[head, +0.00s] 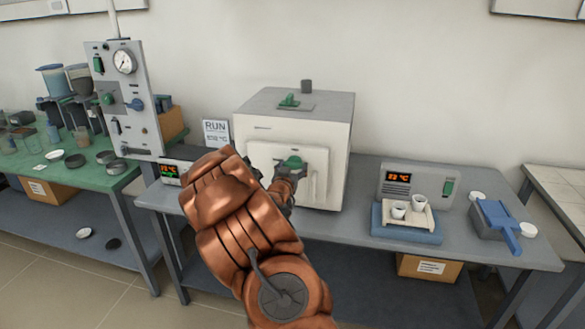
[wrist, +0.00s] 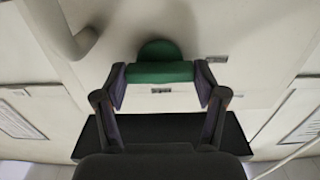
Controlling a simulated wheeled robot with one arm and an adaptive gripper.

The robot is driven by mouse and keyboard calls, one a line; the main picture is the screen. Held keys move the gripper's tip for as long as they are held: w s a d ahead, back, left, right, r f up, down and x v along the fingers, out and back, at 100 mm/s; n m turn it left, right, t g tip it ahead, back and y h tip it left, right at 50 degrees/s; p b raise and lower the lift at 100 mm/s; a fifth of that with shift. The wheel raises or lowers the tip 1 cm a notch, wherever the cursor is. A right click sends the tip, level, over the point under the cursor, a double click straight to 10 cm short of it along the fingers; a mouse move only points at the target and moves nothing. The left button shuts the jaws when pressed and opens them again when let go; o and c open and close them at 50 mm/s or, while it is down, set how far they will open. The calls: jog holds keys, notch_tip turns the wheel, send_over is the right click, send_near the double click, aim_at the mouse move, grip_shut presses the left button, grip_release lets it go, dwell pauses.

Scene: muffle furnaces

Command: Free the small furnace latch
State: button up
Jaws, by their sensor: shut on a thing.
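The small furnace (head: 300,125) is a cream box with a grey top, standing on the grey bench against the wall. Its door (head: 262,160) looks closed. A green latch (head: 292,163) is on the door front. In the wrist view the green latch (wrist: 160,72) lies between my two fingertips. My gripper (wrist: 160,84) is shut on it, with a finger against each end.
A green knob (head: 289,99) and a grey stub sit on the furnace top. A display unit (head: 417,182) with white crucibles on a blue tray (head: 405,228) stands to the right. A blue-handled pan (head: 496,220) is further right. A gauge panel (head: 125,97) stands left.

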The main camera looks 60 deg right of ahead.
jog(key=shift+f+m+b, duration=0.15)
jog(key=shift+m+b, duration=0.15)
jog(key=shift+b, duration=0.45)
jog(key=shift+f+m+b, duration=0.15)
jog(key=shift+m+b, duration=0.45)
jog(key=shift+b, duration=0.3)
jog(key=m+b, duration=0.4)
jog(key=b, duration=0.2)
jog(key=m+b, duration=0.2)
jog(key=b, duration=0.1)
jog(key=shift+m, duration=0.4)
jog(key=m+b, duration=0.5)
jog(key=shift+b, duration=0.4)
jog(key=shift+s+m+b, duration=0.1)
jog(key=shift+m+b, duration=1.5)
jog(key=shift+m, duration=0.5)
jog(key=shift+r, duration=0.2)
jog(key=o, duration=1.1)
